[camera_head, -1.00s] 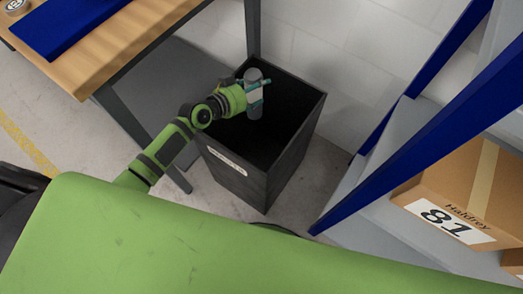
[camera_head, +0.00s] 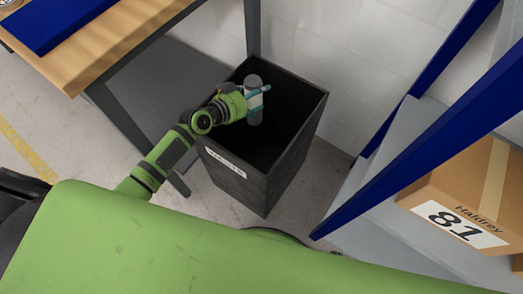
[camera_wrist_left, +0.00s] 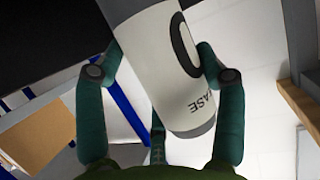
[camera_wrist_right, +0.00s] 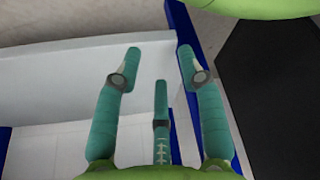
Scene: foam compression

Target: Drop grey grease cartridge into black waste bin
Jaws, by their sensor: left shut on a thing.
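The grey grease cartridge (camera_head: 255,109) stands roughly upright in my left gripper (camera_head: 253,97), over the opening of the black waste bin (camera_head: 240,183). In the left wrist view the cartridge (camera_wrist_left: 165,60) sits between the fingers of my left gripper (camera_wrist_left: 155,70), with part of its printed label showing. The left gripper is shut on it. The cartridge looks clear of the bin walls; its exact height against the rim is hard to tell. My right gripper (camera_wrist_right: 158,65) is open and empty in the right wrist view, and is not seen in the head view.
A wooden-topped table (camera_head: 120,50) with a blue item (camera_head: 65,18) stands at the left, its leg close to the bin. A blue-framed shelf (camera_head: 410,130) with a cardboard box (camera_head: 470,180) marked 81 stands at the right. A white wall is behind the bin.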

